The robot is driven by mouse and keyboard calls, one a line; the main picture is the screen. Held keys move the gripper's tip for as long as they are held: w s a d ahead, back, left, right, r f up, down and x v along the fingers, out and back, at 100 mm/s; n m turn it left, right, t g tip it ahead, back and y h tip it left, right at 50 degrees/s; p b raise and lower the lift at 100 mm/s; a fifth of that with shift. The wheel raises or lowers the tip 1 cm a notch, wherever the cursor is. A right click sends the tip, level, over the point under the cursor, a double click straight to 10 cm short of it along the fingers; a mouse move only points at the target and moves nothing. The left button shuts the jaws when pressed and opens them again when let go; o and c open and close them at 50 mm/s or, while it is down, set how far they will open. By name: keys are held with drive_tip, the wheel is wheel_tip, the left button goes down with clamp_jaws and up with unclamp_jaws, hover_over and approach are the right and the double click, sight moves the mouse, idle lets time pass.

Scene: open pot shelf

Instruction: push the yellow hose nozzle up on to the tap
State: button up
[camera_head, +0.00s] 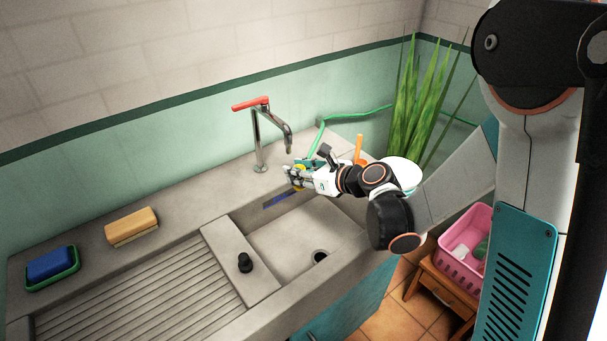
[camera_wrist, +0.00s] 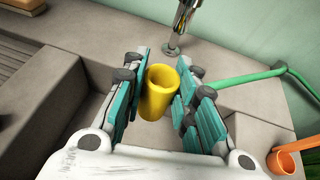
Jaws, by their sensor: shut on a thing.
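The yellow hose nozzle (camera_wrist: 159,98) is a short open-ended cylinder, held upright or nearly so between the teal fingers of my gripper (camera_wrist: 158,100). Its open mouth faces up in the wrist view. In the head view my gripper (camera_head: 299,174) is below and slightly right of the tap's spout, and only a bit of the nozzle shows. The tap (camera_head: 259,138) is chrome with a red lever and a spout bending down to the right. In the wrist view the tap (camera_wrist: 183,24) is beyond the nozzle, with a visible gap between them.
A green hose (camera_wrist: 245,77) runs to the right of the gripper. The sink basin (camera_head: 285,237) lies below my arm. An orange thing (camera_head: 358,148) and a plant (camera_head: 420,100) stand at right. A sponge (camera_head: 131,226) and a blue block in a green dish (camera_head: 66,281) lie at left.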

sight(289, 149)
drive_tip(key=shift+w+a+r+p, duration=0.65)
drive_tip(key=shift+w+r+p, duration=0.2)
drive_tip(key=shift+w+r, duration=0.15)
drive_tip(key=shift+w+a+r+p, duration=0.65)
drive_tip(key=shift+w+r+p, duration=0.15)
drive_tip(key=shift+w+r, duration=0.15)
drive_tip(key=shift+r, duration=0.45)
idle(0.4)
drive_tip(key=o, duration=1.2)
drive_tip(key=shift+c, duration=0.2)
drive_tip(key=shift+s, duration=0.1)
